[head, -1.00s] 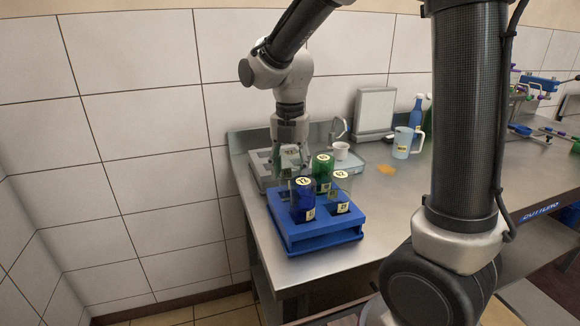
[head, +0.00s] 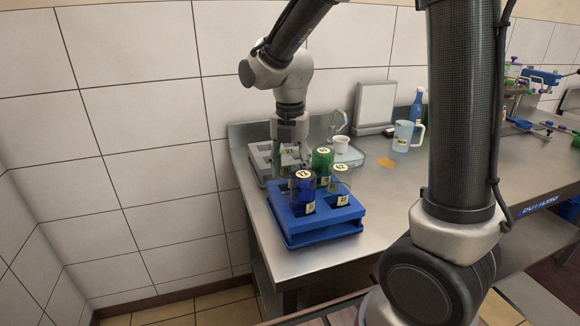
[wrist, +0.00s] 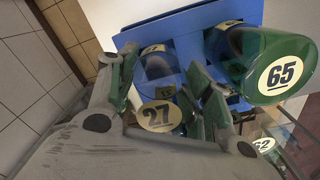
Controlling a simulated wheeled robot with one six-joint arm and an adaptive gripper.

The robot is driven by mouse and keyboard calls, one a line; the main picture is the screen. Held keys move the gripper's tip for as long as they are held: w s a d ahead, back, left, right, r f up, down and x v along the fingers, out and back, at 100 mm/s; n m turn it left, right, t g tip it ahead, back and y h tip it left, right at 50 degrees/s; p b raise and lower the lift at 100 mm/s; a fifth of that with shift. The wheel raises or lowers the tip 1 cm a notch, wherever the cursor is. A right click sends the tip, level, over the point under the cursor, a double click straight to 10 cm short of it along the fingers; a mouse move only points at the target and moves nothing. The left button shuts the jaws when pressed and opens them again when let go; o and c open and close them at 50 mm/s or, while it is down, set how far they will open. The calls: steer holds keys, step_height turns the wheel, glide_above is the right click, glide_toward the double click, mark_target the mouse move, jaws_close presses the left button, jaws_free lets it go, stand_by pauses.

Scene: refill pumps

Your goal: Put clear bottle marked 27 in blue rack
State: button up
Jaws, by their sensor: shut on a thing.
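The clear bottle marked 27 (wrist: 158,117) is held upright, or nearly so, between the fingers of my gripper (wrist: 160,85). In the head view my gripper (head: 290,150) is at the back left of the blue rack (head: 310,225). The bottle's lower part is over or in the rack's back-left corner; I cannot tell how deep it sits. The blue rack also shows in the wrist view (wrist: 188,20). In it stand a blue bottle marked 72 (head: 302,198), a green bottle marked 65 (head: 322,168) and a clear bottle marked 62 (head: 341,182).
A grey rack (head: 262,160) stands behind the blue rack, against the wall. A white cup (head: 341,145), a light blue jug (head: 403,135) and a blue spray bottle (head: 416,108) stand farther back. The steel counter (head: 400,190) is clear to the right of the rack.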

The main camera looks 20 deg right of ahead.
mark_target(290, 151)
steer(key=shift+f, duration=0.55)
steer(key=o, duration=1.2)
step_height(290, 151, up, 9)
stand_by(0.3)
